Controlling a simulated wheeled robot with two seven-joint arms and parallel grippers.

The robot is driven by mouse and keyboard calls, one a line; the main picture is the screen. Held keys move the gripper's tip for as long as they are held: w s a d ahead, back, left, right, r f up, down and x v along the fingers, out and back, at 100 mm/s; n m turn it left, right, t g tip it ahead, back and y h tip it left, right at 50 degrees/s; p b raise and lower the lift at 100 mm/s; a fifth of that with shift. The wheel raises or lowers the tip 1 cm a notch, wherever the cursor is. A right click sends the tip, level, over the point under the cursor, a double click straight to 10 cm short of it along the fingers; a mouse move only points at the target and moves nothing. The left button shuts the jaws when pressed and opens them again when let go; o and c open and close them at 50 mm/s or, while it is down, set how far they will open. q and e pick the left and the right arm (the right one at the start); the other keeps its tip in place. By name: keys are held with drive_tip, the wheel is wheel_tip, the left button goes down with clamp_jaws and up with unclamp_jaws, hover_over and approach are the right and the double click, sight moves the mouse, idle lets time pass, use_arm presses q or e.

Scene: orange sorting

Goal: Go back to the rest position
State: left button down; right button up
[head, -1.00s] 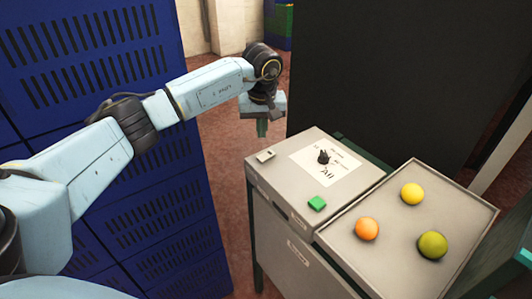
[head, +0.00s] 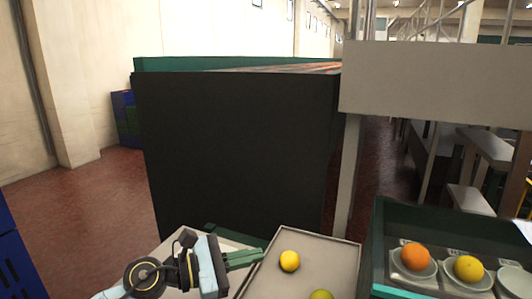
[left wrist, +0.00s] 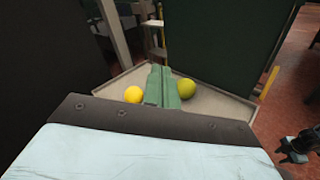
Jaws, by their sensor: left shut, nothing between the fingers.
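My left gripper (head: 243,259) is at the bottom of the head view, its green fingers together and empty, beside the left edge of the grey tray (head: 330,247). In the left wrist view the shut fingers (left wrist: 162,86) point toward the tray (left wrist: 220,103). A yellow fruit (head: 289,261) lies on the tray, and a green one (head: 321,295) is cut off by the frame's lower edge. The wrist view shows the yellow fruit (left wrist: 133,94) and the green fruit (left wrist: 187,88) on either side of the fingers.
A dark green crate (head: 377,245) at the right holds an orange fruit (head: 416,257) and a yellow one (head: 467,268) on pale dishes. A large dark block (head: 240,150) stands behind the tray. Red floor (head: 80,200) is open at the left.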

use_arm(q)
drive_tip(key=a+r+n+t+y, duration=0.1)
drive_tip(key=a+n+t+y, duration=0.4)
drive_tip(key=n, duration=0.7)
drive_tip(key=a+r+n+t+y, duration=0.25)
drive_tip(key=n+t, duration=0.55)
drive_tip(key=n, duration=0.5)
drive_tip(key=s+a+f+n+g+y, duration=0.3)
drive_tip(key=s+a+f+n+y, duration=0.15)
drive_tip(key=f+n, duration=0.35)
drive_tip(key=s+a+f+n+g+y, duration=0.3)
drive_tip(key=s+a+f+n+y, duration=0.25)
drive_tip(key=n, duration=0.45)
drive_tip(key=s+f+n+g+h, duration=0.1)
drive_tip(key=s+f+n+g, duration=0.4)
drive_tip(key=s, duration=0.4)
drive_tip(key=s+f+n+g+h, duration=0.1)
drive_tip(key=s+f+n+g, duration=0.35)
drive_tip(key=s+f, duration=0.4)
wheel_tip(320, 180, down, 22)
drive_tip(key=s+r+m+g+b, duration=0.1)
drive_tip(key=s+g, duration=0.1)
drive_tip(key=s+a+f, duration=0.2)
drive_tip(key=s+f, duration=0.6)
drive_tip(key=f, duration=0.1)
drive_tip(key=s+a+f+g+b, duration=0.1)
drive_tip(key=s+a+f, duration=0.1)
drive_tip(key=s+f, duration=0.7)
drive_tip(key=shift+s+f, duration=0.15)
drive_tip(key=shift+s, duration=0.05)
